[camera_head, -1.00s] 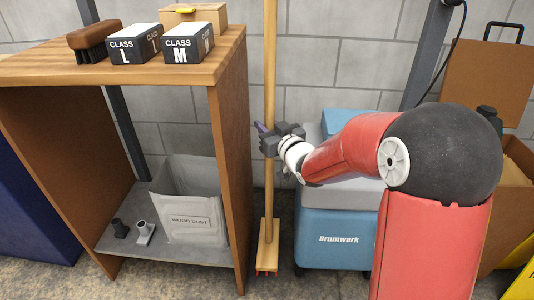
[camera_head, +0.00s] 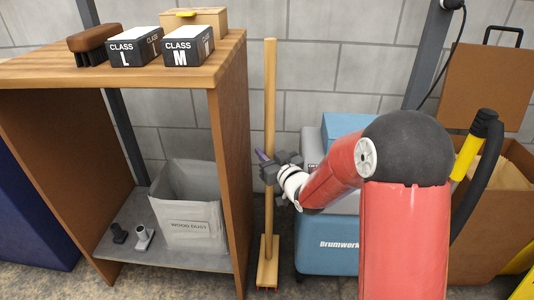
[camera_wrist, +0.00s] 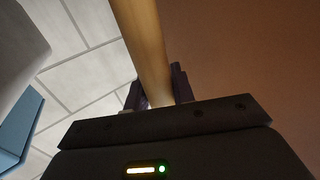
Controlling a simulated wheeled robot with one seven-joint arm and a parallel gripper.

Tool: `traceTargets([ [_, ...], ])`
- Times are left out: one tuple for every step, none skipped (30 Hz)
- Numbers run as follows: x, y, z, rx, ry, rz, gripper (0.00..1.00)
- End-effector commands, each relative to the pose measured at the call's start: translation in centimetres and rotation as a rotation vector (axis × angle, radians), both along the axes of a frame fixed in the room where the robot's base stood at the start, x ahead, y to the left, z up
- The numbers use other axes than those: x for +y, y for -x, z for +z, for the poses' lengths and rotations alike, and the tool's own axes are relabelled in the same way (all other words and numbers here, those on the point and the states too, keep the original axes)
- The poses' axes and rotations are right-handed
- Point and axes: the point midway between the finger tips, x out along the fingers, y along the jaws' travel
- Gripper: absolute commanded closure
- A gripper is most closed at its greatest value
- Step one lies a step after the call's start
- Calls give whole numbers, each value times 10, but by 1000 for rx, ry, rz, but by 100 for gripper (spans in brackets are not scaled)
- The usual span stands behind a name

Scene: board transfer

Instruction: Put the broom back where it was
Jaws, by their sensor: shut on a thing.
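The broom (camera_head: 270,110) stands upright in the gap between the wooden cabinet and the blue machine, its wooden head (camera_head: 268,262) with red bristles low at the floor. Whether the bristles touch the floor I cannot tell for sure. My gripper (camera_head: 268,168) is shut on the broom's handle about midway up. In the wrist view the handle (camera_wrist: 145,40) runs up from between the two dark fingers (camera_wrist: 158,90). The top end of the handle shows in the head view against the block wall.
The wooden cabinet (camera_head: 232,150) stands close to the broom's left, with a brush (camera_head: 92,46) and CLASS L and CLASS M boxes (camera_head: 188,46) on top. A grey wood dust bin (camera_head: 188,215) is inside.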

Motion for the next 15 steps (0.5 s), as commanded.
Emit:
traceTargets([
  [0,0,-1,-4,-1,0,100],
  [0,0,-1,-4,-1,0,100],
  [0,0,-2,0,0,0,71],
  [0,0,-2,0,0,0,67],
  [0,0,-2,0,0,0,64],
  [0,0,-2,0,0,0,58],
  [0,0,-2,0,0,0,54],
  [0,0,-2,0,0,0,53],
  [0,0,-2,0,0,0,53],
  [0,0,-2,0,0,0,53],
  [0,0,-2,0,0,0,53],
  [0,0,-2,0,0,0,53],
  [0,0,-2,0,0,0,53],
  [0,0,-2,0,0,0,53],
  [0,0,-1,0,0,0,53],
])
